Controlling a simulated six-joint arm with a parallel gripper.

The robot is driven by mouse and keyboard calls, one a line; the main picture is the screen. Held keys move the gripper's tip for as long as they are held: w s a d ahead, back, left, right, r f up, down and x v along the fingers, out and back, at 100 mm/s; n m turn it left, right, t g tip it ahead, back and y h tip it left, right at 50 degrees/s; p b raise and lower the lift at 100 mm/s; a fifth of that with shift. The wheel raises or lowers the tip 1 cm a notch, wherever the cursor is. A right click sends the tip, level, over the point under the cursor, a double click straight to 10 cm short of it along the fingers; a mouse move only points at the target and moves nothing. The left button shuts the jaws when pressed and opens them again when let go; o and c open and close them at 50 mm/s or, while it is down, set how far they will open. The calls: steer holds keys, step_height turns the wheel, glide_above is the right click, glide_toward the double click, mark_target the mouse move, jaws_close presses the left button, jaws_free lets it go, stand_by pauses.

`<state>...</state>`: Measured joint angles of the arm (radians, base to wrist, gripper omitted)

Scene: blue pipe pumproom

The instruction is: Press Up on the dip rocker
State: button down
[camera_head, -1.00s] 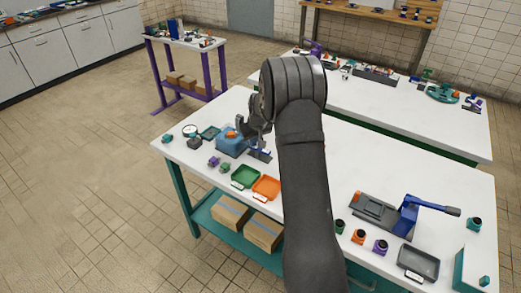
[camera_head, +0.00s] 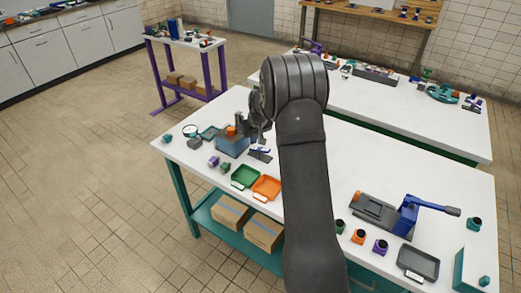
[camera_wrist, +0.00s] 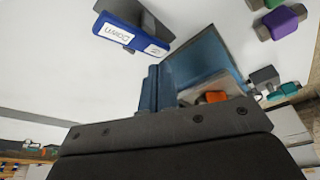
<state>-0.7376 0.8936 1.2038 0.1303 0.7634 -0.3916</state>
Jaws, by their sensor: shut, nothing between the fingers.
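A small rocker (camera_head: 261,149) with a blue top on a dark base sits on the white bench beside the blue tank (camera_head: 232,147). In the wrist view the blue rocker (camera_wrist: 131,34) carries a white label that seems to read Down; no Up marking can be read. An orange piece (camera_head: 231,130) shows at the tank's top and also in the wrist view (camera_wrist: 213,97). My gripper (camera_head: 252,133) is shut and empty, above the bench near the tank and rocker. Its fingertips are hard to make out, so contact with the rocker cannot be told.
A green tray (camera_head: 245,175) and an orange tray (camera_head: 267,187) lie in front of the rocker. Small purple (camera_head: 213,161) and green parts sit left of them. A blue-handled press (camera_head: 408,215) stands at the right. The bench's left edge is close to the tank.

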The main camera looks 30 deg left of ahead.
mark_target(254, 148)
step_height(254, 148, up, 7)
steer(key=shift+f, duration=0.2)
stand_by(0.4)
step_height(254, 148, down, 9)
steer(key=shift+r, duration=0.2)
stand_by(0.5)
steer(key=shift+r, duration=0.1)
steer(key=shift+r, duration=4.7)
steer(key=s+d+r+n+t+h, duration=0.1)
steer(key=s+d+r+n, duration=0.1)
steer(key=r, duration=0.4)
steer(key=s+d+r+n+t, duration=0.1)
steer(key=s+d+r+n, duration=0.2)
steer(key=s+r, duration=0.3)
steer(key=shift+s+d+r+n+h, duration=0.15)
steer(key=shift+s+d+n+h, duration=0.05)
steer(key=shift+n+h, duration=0.25)
